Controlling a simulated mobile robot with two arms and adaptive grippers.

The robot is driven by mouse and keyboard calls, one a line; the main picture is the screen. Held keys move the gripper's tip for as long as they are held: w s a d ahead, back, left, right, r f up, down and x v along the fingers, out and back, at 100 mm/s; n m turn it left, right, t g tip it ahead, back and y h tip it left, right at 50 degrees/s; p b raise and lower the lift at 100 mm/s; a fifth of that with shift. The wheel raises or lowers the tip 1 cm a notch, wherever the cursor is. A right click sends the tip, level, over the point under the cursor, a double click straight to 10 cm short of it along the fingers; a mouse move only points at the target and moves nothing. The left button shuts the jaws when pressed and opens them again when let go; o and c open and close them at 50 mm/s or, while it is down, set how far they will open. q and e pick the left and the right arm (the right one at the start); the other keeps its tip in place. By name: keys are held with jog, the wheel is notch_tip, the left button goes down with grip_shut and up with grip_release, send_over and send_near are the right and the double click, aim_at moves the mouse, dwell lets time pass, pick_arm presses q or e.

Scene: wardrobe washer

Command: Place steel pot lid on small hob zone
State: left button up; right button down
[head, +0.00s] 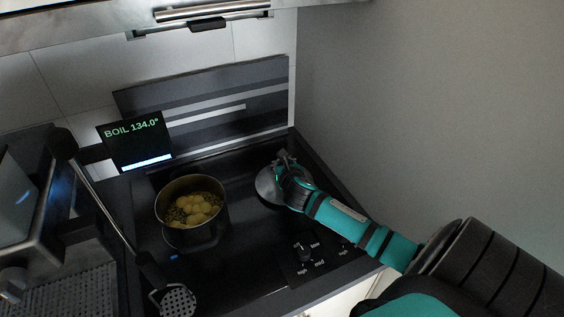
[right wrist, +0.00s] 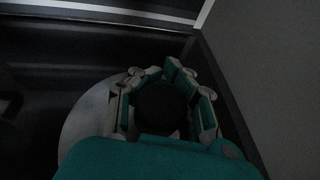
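The steel pot lid (head: 266,187) is a grey disc at the right rear of the black hob (head: 240,235). It also shows in the right wrist view (right wrist: 88,125), partly hidden by my gripper. My right gripper (head: 285,163) is over the lid. In the right wrist view its fingers (right wrist: 164,74) curve closely around the lid's dark round knob (right wrist: 160,105) and look shut on it. I cannot tell whether the lid rests on the hob or hangs just above it. No marking of the small hob zone is clearly visible. My left gripper is not in view.
An open pot (head: 190,232) with yellow round food stands on the left of the hob. A display (head: 136,140) reading "BOIL 134.0°" is behind it. A skimmer (head: 178,300) is at the front left. A knob (head: 304,252) is at the front right. Walls bound the back and right.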

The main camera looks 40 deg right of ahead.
jog(key=shift+f, duration=0.25)
dwell(0.4)
jog(key=c, duration=1)
grip_release()
jog(key=shift+o, duration=0.2)
